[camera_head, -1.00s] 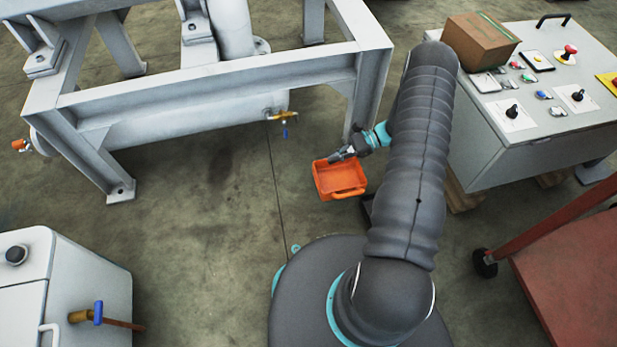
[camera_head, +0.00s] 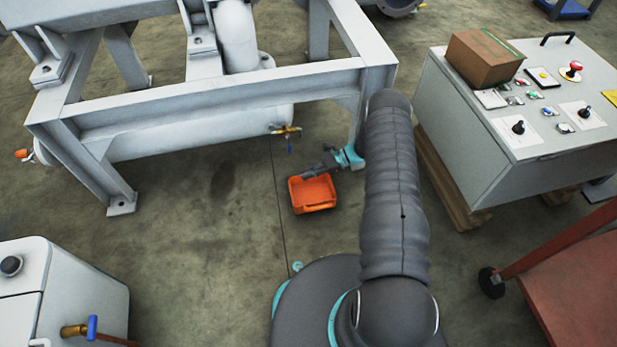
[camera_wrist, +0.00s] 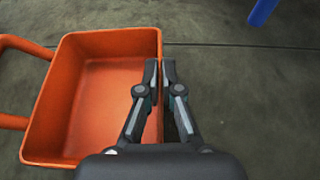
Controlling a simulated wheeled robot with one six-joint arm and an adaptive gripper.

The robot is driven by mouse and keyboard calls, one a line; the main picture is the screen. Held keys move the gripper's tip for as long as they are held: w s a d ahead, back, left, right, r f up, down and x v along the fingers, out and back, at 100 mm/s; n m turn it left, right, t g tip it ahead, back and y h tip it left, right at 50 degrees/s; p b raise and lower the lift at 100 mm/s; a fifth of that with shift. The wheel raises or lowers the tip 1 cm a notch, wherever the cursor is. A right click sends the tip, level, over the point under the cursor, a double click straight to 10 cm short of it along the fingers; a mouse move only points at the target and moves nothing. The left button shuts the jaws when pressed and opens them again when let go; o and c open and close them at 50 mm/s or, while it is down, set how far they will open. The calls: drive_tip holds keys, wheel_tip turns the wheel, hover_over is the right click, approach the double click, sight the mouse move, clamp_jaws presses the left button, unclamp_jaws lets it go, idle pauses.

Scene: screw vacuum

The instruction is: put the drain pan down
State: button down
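The orange drain pan (camera_head: 312,193) is a shallow open tray, seen right of the middle in the head view, below the grey frame. In the wrist view the pan (camera_wrist: 62,100) fills the left half, with its loop handle on the far left. It looks empty and about level. My gripper (camera_head: 306,177) reaches it from the right. In the wrist view my gripper (camera_wrist: 161,72) has one finger inside and one outside the pan's right wall, shut on that wall. Whether the pan's bottom touches the floor is hard to tell.
A brass valve with a blue handle (camera_head: 288,133) hangs from the grey tank (camera_head: 190,130) behind the pan. The frame's leg (camera_head: 357,120) stands close behind my gripper. A control cabinet (camera_head: 480,140) is on the right. Floor (camera_head: 215,240) left of the pan is clear.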

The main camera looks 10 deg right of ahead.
drive_tip(key=shift+f, duration=0.85)
drive_tip(key=shift+f, duration=0.2)
drive_tip(key=c, duration=1.3)
unclamp_jaws()
drive_tip(key=shift+r, duration=0.15)
drive_tip(key=shift+r, duration=0.2)
drive_tip(key=v, duration=1.2)
drive_tip(key=shift+f, duration=0.2)
drive_tip(key=shift+d, duration=0.1)
